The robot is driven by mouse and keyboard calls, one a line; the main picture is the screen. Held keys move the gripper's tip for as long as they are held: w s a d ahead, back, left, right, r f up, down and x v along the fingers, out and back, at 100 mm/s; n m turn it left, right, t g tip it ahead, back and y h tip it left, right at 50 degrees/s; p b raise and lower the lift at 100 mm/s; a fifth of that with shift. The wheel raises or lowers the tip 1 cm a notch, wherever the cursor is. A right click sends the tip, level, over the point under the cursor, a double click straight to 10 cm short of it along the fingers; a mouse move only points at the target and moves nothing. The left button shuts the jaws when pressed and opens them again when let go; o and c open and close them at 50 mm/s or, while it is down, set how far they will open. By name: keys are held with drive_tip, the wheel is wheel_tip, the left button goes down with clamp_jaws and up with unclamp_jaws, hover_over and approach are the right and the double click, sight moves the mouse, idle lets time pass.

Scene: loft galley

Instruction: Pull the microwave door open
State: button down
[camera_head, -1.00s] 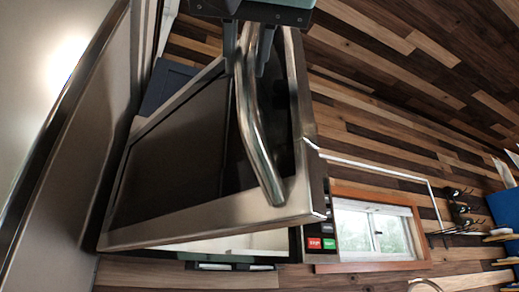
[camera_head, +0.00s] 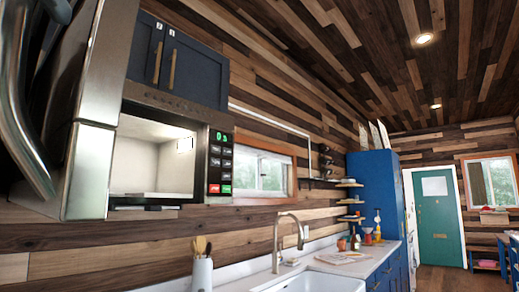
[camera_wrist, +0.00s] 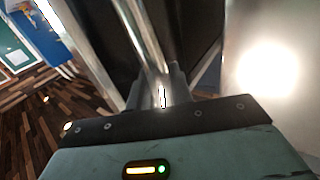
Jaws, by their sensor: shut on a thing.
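The microwave (camera_head: 165,102) is mounted under dark blue cupboards in the head view. Its lit, pale interior (camera_head: 152,158) is visible, and its keypad panel (camera_head: 220,162) is on the right. The microwave door (camera_head: 92,165) stands open at the left, swung out towards the camera. Its curved metal handle (camera_head: 22,120) is at the left edge. In the wrist view, my gripper (camera_wrist: 163,92) is shut on the handle (camera_wrist: 148,42), whose bar runs between the fingers. The fingertips are partly hidden. My gripper is out of the head view.
Blue cupboards (camera_head: 178,60) with long handles hang above the microwave. Below are a utensil holder (camera_head: 201,275), a tap (camera_head: 285,240) and a white sink (camera_head: 325,282). The room is open towards a green door (camera_head: 437,220) at the far right.

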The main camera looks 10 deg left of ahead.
drive_tip(key=shift+s+a+f+p, duration=0.15)
drive_tip(key=shift+s+a+p, duration=0.15)
drive_tip(key=shift+s+a, duration=0.3)
drive_tip(key=shift+s+a+f+p, duration=0.1)
drive_tip(key=shift+s+a+p, duration=0.2)
drive_tip(key=shift+s, duration=0.5)
drive_tip(key=c, duration=1.3)
unclamp_jaws()
drive_tip(key=shift+s+d+r, duration=0.1)
drive_tip(key=shift+r, duration=0.15)
